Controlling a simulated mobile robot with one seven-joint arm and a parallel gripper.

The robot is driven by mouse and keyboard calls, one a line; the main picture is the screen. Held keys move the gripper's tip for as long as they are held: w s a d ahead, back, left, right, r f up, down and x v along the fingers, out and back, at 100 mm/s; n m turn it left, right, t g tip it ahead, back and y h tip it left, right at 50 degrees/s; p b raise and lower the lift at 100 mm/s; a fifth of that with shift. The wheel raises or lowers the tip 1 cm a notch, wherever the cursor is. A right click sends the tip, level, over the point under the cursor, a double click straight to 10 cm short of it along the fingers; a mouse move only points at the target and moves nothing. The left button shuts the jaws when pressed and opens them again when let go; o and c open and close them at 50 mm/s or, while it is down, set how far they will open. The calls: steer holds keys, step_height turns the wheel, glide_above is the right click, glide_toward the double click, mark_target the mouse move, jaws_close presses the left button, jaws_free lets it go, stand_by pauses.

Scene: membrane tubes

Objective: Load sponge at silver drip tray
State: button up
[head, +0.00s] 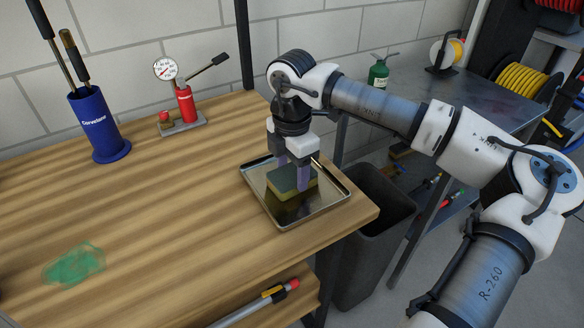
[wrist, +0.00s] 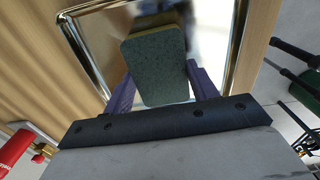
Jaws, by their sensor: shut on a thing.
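The silver drip tray (head: 291,219) lies on the wooden bench near its right front corner; its shiny rim also shows in the wrist view (wrist: 82,50). The sponge (head: 284,182), dark green on top with a yellow layer below, is inside the tray's outline. It also shows in the wrist view (wrist: 156,70). My gripper (head: 292,179) points down over the tray, and its purple fingers stand on both sides of the sponge, shut on it. I cannot tell whether the sponge's underside touches the tray floor.
A green smear (head: 75,264) lies on the bench at front left. A blue holder (head: 98,125) with tools and a red hand pump (head: 186,104) stand at the back. A dark bin (head: 372,235) stands beside the bench's right edge. The bench middle is clear.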

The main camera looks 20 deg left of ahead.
mark_target(292, 174)
stand_by(0.4)
steer(key=shift+r+p, duration=1.75)
steer(key=shift+r, duration=1.8)
steer(key=shift+f, duration=0.1)
